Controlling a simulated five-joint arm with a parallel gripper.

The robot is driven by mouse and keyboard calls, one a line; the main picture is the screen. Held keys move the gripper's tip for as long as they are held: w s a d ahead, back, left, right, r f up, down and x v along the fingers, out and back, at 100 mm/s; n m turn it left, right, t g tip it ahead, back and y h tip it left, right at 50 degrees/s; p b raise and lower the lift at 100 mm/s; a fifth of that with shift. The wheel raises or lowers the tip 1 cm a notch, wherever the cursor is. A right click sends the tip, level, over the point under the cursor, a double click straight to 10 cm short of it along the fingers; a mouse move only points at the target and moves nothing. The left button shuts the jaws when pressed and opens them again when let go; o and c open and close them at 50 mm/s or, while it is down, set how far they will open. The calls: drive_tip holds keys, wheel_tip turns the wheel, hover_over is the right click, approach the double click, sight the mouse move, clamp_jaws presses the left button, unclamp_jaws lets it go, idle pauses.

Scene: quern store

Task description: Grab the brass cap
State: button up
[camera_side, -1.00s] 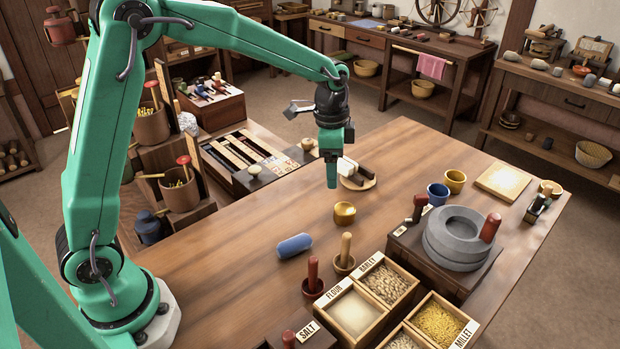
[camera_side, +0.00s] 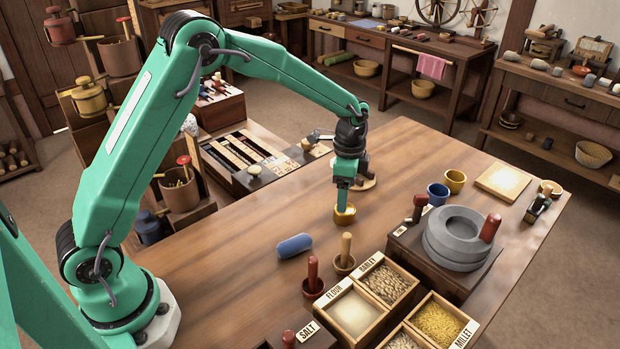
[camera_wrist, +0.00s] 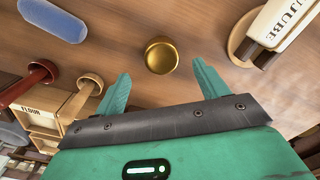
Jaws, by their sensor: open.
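The brass cap (camera_side: 345,214) is a small round golden piece on the wooden table. In the wrist view the brass cap (camera_wrist: 161,56) shows its round top, a little beyond the fingertips and roughly midway between them. My gripper (camera_side: 343,206) points down at the cap in the side view, and its fingers partly cover it there. In the wrist view my gripper (camera_wrist: 160,76) has its two green fingers spread wide apart, with nothing between them. I cannot tell how high the tips are above the table.
A blue rounded block (camera_side: 294,246) lies left of the cap. Red and tan pestles in small cups (camera_side: 345,262) stand in front, beside the grain box (camera_side: 357,312). A blue cup (camera_side: 437,194) and grey quern (camera_side: 459,238) are at right.

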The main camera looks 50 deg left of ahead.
drive_tip(key=shift+f, duration=0.25)
drive_tip(key=shift+w+f, duration=0.15)
drive_tip(key=shift+f, duration=2.4)
drive_tip(key=c, duration=1.1)
